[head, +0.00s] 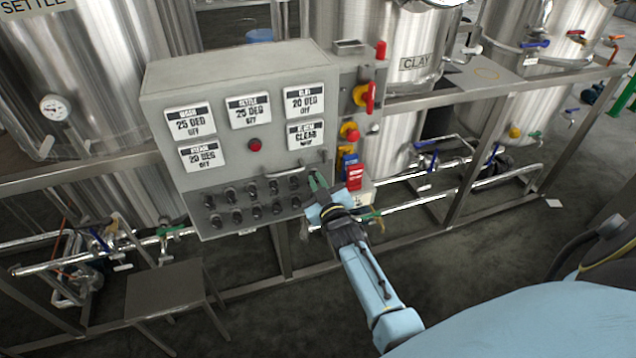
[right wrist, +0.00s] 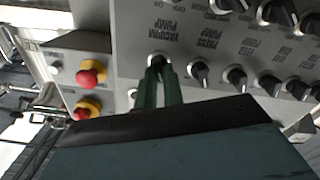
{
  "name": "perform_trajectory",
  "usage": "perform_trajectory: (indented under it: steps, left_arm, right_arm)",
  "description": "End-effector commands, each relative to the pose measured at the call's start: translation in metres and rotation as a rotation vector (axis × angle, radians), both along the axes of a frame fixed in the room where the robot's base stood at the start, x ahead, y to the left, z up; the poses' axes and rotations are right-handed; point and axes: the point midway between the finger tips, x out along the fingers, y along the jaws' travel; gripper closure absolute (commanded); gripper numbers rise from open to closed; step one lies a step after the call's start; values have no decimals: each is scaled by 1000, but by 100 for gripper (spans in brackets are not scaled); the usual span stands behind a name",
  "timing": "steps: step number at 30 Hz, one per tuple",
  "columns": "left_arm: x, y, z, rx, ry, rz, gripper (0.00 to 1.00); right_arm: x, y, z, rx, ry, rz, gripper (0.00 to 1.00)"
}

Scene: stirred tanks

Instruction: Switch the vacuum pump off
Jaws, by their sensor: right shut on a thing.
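The grey control panel (head: 275,150) carries rows of black rotary knobs along its lower part. In the right wrist view, the vacuum pump knob (right wrist: 157,61) sits under a label reading "VACUUM PUMP". My right gripper (head: 314,182) is at the panel's lower right corner. Its green fingers (right wrist: 160,88) are shut on the vacuum pump knob and hide much of it, so I cannot read which way it points. The press pump knob (right wrist: 199,72) is just to its right in that view. My left gripper is not in view.
Other knobs (right wrist: 236,77) stand close beside the held one. A red-handled switch (head: 364,96) and red buttons on yellow bases (right wrist: 90,75) are on the adjoining side panel. Steel tanks and pipe rails stand behind. A small metal stool (head: 165,288) is at the lower left.

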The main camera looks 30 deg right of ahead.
Motion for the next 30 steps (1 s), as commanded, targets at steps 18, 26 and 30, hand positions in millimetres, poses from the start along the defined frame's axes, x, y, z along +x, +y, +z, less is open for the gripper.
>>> perform_trajectory:
  steps: [18, 26, 30]
  left_arm:
    - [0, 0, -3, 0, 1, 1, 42]
    - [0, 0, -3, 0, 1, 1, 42]
    - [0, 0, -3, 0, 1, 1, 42]
  right_arm:
    - [-1, 1, -2, -149, 40, 0, 100]
    - [-1, 1, -2, -149, 40, 0, 100]
    - [0, 1, -2, -148, 39, 1, 73]
